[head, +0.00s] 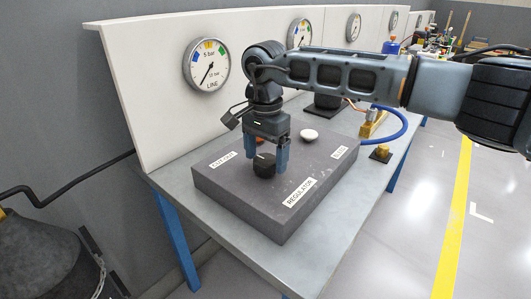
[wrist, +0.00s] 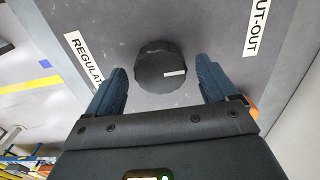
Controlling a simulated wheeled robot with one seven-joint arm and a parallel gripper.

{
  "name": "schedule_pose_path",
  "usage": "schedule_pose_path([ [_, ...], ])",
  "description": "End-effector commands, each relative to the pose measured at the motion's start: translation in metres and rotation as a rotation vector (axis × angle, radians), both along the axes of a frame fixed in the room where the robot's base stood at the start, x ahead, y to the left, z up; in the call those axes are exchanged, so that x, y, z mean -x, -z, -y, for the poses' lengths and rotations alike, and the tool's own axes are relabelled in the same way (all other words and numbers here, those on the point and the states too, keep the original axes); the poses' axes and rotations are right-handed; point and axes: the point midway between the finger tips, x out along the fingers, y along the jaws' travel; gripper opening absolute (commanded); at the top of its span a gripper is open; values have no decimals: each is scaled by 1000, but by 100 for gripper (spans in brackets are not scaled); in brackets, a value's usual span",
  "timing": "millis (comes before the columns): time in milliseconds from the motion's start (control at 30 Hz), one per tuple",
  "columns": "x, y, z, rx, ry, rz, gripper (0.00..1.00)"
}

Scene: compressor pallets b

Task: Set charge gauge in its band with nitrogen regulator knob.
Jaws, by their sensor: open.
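The black round regulator knob (head: 264,166) sits on a dark grey block by a REGULATOR label. In the wrist view the knob (wrist: 160,66) has a ribbed rim and a short white mark at its lower right. My gripper (head: 267,163) points down over it, open, one finger on either side; the wrist view shows gaps between fingers and knob. The nearest gauge (head: 206,66) is marked LINE, with blue, yellow and green bands; its needle seems to point lower left, outside them. Farther gauges (head: 300,32) (head: 353,27) stand along the panel; I cannot tell which is the charge gauge.
The grey block (head: 235,198) stands on a metal bench (head: 165,180) and also bears a white knob (head: 309,134). An orange part (wrist: 251,107) lies near the CUT-OUT label, close to a finger. A blue hose (head: 402,122) curves behind. The floor at right is clear.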

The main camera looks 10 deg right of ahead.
Motion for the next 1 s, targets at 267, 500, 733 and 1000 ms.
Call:
schedule_pose_path([
  [267, 0, 0, 0, 0, 0, 0, 79],
  [500, 0, 0, 0, -1, 0, -1, 56],
  [733, 0, 0, 0, -1, 0, -1, 34],
  [1000, 0, 0, 0, -1, 17, -1, 30],
])
